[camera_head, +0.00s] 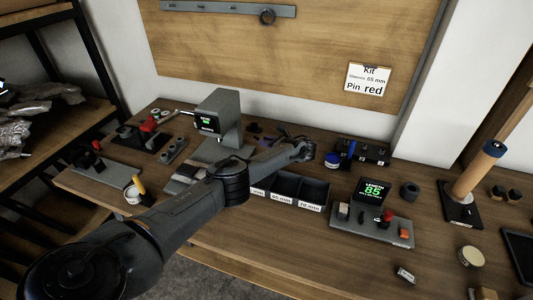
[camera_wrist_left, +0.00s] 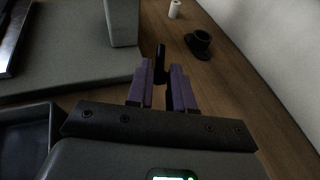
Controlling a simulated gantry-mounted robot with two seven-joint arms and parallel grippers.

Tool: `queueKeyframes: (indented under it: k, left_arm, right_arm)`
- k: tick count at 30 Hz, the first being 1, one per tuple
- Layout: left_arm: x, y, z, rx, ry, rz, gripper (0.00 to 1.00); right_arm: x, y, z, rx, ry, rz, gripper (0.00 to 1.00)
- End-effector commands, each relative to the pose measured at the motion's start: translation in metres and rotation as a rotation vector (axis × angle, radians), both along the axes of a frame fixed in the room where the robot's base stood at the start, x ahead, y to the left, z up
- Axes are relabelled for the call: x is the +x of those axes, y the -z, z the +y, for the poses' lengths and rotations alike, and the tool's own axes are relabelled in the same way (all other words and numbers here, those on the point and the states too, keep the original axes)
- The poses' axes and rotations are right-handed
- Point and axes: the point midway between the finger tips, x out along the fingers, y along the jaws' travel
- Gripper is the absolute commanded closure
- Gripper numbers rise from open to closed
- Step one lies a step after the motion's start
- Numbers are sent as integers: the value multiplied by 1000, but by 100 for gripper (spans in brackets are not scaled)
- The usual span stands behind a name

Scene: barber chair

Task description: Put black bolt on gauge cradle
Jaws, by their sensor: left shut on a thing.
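The black bolt (camera_wrist_left: 160,62) is a dark slim rod between the purple fingers of my left gripper (camera_wrist_left: 160,82) in the left wrist view. The gripper is shut on it, and the bolt sticks out past the fingertips. In the head view my left gripper (camera_head: 257,130) is above the back of the bench, beside the grey machine, and the bolt is too small to make out. The gauge with its cradle (camera_head: 372,224) stands at the front right of the bench, with a green-lit display reading LENGTH 85. My left gripper is well away from it. My right gripper is out of view.
Labelled dark bins (camera_head: 312,207) lie between my left arm and the gauge. A grey machine with a screen (camera_head: 218,110) stands left of the gripper. Bare wood surrounds the gauge's front.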

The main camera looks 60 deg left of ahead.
Motion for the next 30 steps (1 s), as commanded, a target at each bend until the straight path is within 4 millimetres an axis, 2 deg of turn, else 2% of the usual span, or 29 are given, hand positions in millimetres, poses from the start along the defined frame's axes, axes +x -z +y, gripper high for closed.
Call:
queueKeyframes:
  k: [5, 13, 26, 27, 30]
  left_arm:
    - [-1, 7, 2, 0, 0, -1, 100]
    - [0, 40, 2, -1, 0, -1, 100]
    - [-1, 44, 2, 0, 0, -1, 100]
    - [0, 43, 2, -1, 0, -1, 76]
    - [-1, 43, 2, -1, 0, -1, 60]
  right_arm:
    - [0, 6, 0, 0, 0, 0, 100]
    - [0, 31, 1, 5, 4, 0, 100]
    - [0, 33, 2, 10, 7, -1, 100]
    - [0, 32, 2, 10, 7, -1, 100]
    - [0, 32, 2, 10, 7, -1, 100]
